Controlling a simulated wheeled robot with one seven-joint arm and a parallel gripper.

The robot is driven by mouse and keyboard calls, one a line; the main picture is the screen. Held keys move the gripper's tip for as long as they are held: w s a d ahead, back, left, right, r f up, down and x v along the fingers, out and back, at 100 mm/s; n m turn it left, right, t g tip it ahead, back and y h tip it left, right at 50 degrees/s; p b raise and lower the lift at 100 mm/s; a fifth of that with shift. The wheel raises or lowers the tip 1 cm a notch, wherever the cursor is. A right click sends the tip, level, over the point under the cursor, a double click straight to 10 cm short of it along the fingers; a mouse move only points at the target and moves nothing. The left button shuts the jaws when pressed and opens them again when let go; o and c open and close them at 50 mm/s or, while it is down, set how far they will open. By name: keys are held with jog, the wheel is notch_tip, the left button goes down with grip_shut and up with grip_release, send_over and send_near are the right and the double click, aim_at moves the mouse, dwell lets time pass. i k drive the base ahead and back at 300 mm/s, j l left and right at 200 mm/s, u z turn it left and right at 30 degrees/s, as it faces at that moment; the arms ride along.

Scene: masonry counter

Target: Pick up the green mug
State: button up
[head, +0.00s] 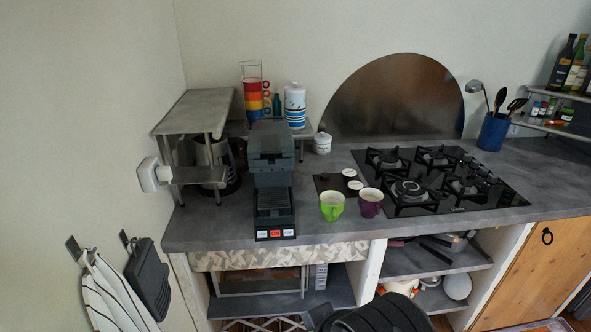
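The green mug (331,206) stands upright on the grey counter (225,228) near its front edge. It is just left of a purple mug (370,207), with little room between them. The inside of the green mug looks pale. The fingers of my gripper are not in view. A dark rounded part at the bottom edge of the head view looks like part of my arm, well below and in front of the mugs.
A dark coffee machine (273,180) stands left of the green mug. A gas hob (440,180) lies to the right. A dark tray (325,183) with small white-topped items sits behind the mugs. Open shelves (430,262) are below the counter.

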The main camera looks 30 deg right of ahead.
aim_at(331, 204)
jog(key=z, duration=1.1)
